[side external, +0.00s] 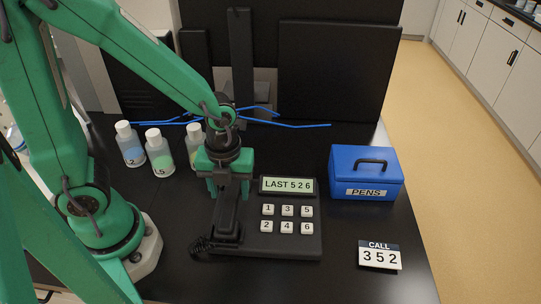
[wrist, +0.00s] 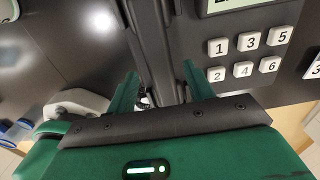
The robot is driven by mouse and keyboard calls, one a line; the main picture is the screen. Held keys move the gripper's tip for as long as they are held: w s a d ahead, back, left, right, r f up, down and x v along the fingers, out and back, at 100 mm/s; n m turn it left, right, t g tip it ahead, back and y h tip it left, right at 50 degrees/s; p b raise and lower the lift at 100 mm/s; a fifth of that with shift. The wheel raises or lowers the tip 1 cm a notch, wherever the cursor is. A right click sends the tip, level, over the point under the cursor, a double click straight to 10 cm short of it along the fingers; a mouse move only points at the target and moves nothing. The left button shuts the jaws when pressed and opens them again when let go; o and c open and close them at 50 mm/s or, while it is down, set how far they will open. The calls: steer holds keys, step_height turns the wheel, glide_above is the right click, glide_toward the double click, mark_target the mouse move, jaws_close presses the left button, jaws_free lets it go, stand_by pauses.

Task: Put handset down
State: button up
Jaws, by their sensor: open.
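A black desk phone (side external: 293,246) stands on the dark bench, with keys 1 to 6 and a display (side external: 288,185) reading "LAST 526". Its black handset (side external: 228,215) lies lengthwise along the phone's left side, apparently in its cradle. A coiled cord shows at the near left. My gripper (side external: 228,190) is over the handset, with a green finger on each side. In the wrist view the handset (wrist: 155,45) runs between the open fingers (wrist: 160,78). The jaws hide part of it, so I cannot tell its exact seating.
A card (side external: 380,256) reading "CALL 352" lies at right. A blue box (side external: 365,175) labelled "PENS" stands behind it. Several small bottles (side external: 158,153) stand left of my gripper. A blue cable (side external: 300,126) lies behind.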

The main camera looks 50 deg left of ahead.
mark_target(230, 198)
step_height(230, 198, up, 9)
stand_by(0.5)
stand_by(0.6)
steer(key=s+a+r+n+t, duration=0.1)
steer(key=a+r+n+t, duration=0.1)
steer(key=n, duration=1.1)
steer(key=s+a+r+n+t, duration=0.1)
steer(key=a+r+n+t, duration=0.2)
steer(key=n, duration=1.1)
step_height(230, 198, up, 4)
steer(key=a, duration=0.2)
steer(key=shift+a+f+t, duration=0.2)
steer(key=shift+a+t, duration=0.1)
steer(key=shift+s, duration=0.1)
